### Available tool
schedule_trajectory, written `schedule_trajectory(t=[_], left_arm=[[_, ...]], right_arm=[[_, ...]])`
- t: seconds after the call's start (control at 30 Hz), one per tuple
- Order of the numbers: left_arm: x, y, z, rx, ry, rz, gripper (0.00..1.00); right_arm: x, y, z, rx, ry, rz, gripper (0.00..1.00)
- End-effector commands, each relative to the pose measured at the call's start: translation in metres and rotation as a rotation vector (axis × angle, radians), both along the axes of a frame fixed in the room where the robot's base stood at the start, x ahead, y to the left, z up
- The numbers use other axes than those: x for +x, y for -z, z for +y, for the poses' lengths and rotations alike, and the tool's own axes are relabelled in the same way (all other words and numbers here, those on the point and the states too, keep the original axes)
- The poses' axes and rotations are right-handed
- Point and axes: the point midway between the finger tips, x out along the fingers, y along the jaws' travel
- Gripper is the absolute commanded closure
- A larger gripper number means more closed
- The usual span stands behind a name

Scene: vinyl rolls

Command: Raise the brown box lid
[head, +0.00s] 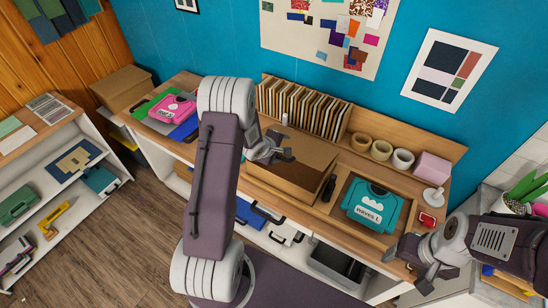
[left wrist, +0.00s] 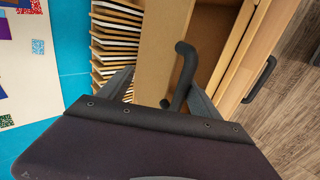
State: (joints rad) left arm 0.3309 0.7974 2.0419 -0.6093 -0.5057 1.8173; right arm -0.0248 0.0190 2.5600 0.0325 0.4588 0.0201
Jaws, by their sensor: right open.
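The brown box (head: 309,151) sits on the wooden bench in front of a row of upright boards. Its tan surface (left wrist: 153,40) also shows in the left wrist view. My left arm hides its left side, and I cannot tell how far the lid stands from the box. My right gripper (head: 408,266) is open and empty at the bench's front right.
The row of boards (head: 300,107) stands behind the box. A black object (head: 329,188) is at its right, then a teal case (head: 372,205). Rolls (head: 381,150) and a pink block (head: 432,168) stand at the back right. A pink case (head: 172,108) lies at the left.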

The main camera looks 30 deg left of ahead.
Motion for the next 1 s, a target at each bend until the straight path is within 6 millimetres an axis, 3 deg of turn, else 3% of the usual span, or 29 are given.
schedule_trajectory(t=[1.0], left_arm=[[0.031,-0.047,-0.002,0.000,0.000,0.000,0.27]], right_arm=[[0.000,-0.065,0.000,0.000,0.000,0.000,0.27]])
